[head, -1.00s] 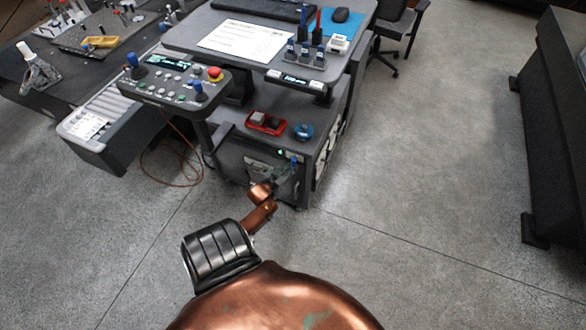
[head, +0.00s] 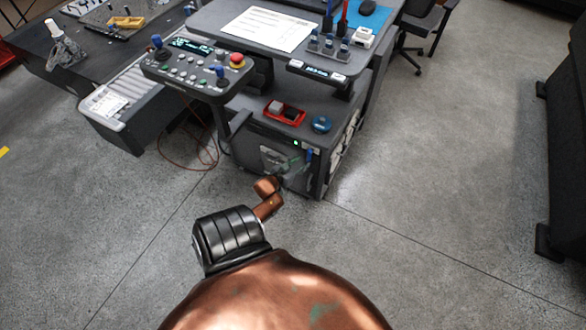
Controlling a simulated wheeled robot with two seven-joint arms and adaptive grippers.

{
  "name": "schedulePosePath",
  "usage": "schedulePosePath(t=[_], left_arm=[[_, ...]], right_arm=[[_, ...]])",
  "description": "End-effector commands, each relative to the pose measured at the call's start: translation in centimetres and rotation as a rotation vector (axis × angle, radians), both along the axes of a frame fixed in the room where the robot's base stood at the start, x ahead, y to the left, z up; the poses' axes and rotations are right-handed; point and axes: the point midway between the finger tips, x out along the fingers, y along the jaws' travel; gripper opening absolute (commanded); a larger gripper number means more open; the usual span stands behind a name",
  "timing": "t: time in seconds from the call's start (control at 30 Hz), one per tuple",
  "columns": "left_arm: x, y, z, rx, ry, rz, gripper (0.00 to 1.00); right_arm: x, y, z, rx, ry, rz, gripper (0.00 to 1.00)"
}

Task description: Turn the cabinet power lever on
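The dark grey cabinet (head: 262,142) stands under the desk, with a small lit green light (head: 296,143) at the top of its front face. A small blue upright piece (head: 308,157) beside the light looks like the power lever's handle, but it is too small to tell its position surely. My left gripper (head: 295,172) is in front of the cabinet's front face, close below the blue piece. It is small, dark and partly blended with the cabinet, so its fingers and any contact with the lever cannot be made out. My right gripper is out of view.
A red tray (head: 284,112) and a blue round item (head: 321,124) sit on the cabinet top. A control panel (head: 200,66) with joysticks and a red button overhangs at left. An orange cable (head: 190,165) lies on the floor.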

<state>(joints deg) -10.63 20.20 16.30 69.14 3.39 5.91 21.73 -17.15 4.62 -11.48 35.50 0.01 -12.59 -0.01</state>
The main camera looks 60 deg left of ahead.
Motion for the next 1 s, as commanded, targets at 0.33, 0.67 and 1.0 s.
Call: schedulePosePath(t=[0.33, 0.67, 1.0], left_arm=[[-5.5, -2.6, 2.4, 0.0, 0.002, 0.001, 0.35], [-6.6, -3.1, 3.0, 0.001, 0.001, 0.001, 0.35], [-6.6, -3.1, 3.0, 0.0, 0.001, 0.001, 0.35]], right_arm=[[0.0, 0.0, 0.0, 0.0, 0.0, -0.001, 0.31], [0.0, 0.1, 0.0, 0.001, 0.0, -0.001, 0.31], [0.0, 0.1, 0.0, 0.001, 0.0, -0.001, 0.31]])
